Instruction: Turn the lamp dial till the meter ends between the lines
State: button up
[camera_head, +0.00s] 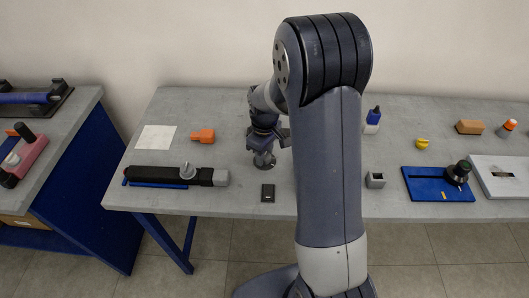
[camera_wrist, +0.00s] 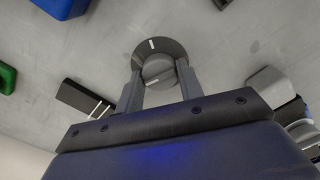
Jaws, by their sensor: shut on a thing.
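The lamp dial (camera_wrist: 157,68) is a round grey knob with a white mark, on a dark disc (camera_wrist: 174,48) that bears another white mark. The two marks do not line up in the wrist view. My gripper (camera_wrist: 158,78) is shut on the knob, one finger on each side. In the head view my gripper (camera_head: 265,148) points down onto the dial (camera_head: 264,162). A small black box (camera_head: 268,192), which looks like the meter, lies near the table's front edge. In the wrist view a black box with two white lines (camera_wrist: 85,98) lies left of the dial; its pointer cannot be made out.
A small grey box (camera_head: 375,180) and a blue plate with a black knob (camera_head: 425,184) stand to the right. My arm hides the table's middle.

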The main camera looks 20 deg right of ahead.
jog(key=c, duration=0.4)
jog(key=shift+m, duration=0.4)
jog(key=m+b, duration=0.1)
jog(key=m, duration=0.2)
jog(key=shift+m, duration=1.9)
jog(key=o, duration=1)
